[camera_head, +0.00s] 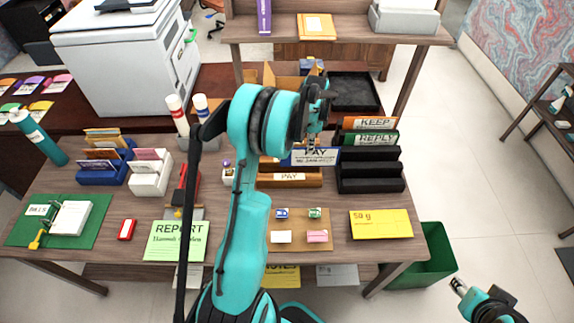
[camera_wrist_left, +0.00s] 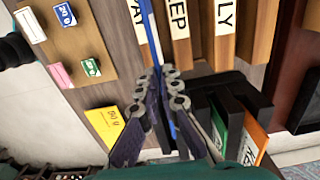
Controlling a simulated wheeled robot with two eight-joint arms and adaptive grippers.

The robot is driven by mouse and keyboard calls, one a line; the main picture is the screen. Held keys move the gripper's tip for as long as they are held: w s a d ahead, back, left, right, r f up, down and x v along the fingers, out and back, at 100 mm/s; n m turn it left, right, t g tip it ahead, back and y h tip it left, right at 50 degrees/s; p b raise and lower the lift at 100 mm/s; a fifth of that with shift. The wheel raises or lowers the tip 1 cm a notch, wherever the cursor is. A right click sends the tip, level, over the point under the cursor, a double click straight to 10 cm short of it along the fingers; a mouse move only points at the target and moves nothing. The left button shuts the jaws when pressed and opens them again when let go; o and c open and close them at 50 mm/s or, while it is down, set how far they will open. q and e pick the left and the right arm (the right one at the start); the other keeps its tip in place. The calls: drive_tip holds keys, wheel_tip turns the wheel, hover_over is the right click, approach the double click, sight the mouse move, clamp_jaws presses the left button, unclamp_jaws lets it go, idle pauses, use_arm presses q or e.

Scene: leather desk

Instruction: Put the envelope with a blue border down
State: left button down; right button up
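The envelope with a blue border (camera_head: 300,158) is white, with "PAY" printed on it. My left gripper (camera_head: 312,140) is shut on its upper part and holds it upright, by the wooden tray labelled PAY (camera_head: 290,177). I cannot tell whether its lower edge touches the tray. In the left wrist view the envelope (camera_wrist_left: 153,35) is seen nearly edge-on between the fingers (camera_wrist_left: 165,100). My right gripper (camera_head: 459,286) is at the lower right, off the desk, and its opening cannot be made out.
A black rack (camera_head: 371,178) stands right of the PAY tray; an orange KEEP envelope (camera_head: 370,123) and a green REPLY envelope (camera_head: 369,138) stand at its back. The wrist view shows wooden trays labelled KEEP (camera_wrist_left: 179,20) and REPLY (camera_wrist_left: 225,20). A stamp board (camera_head: 322,243) lies in front.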

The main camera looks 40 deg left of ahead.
use_arm(q)
drive_tip(key=s+a+f+b, duration=0.2)
drive_tip(key=s+a+f, duration=0.2)
drive_tip(key=a+f, duration=0.2)
wheel_tip(320, 180, down, 3)
drive_tip(key=shift+a+r, duration=0.15)
drive_tip(key=shift+r, duration=0.05)
drive_tip(key=shift+s, duration=0.1)
drive_tip(key=shift+f, duration=0.25)
drive_tip(key=c, duration=1.7)
unclamp_jaws()
drive_tip(key=shift+r, duration=0.1)
drive_tip(key=shift+r, duration=0.1)
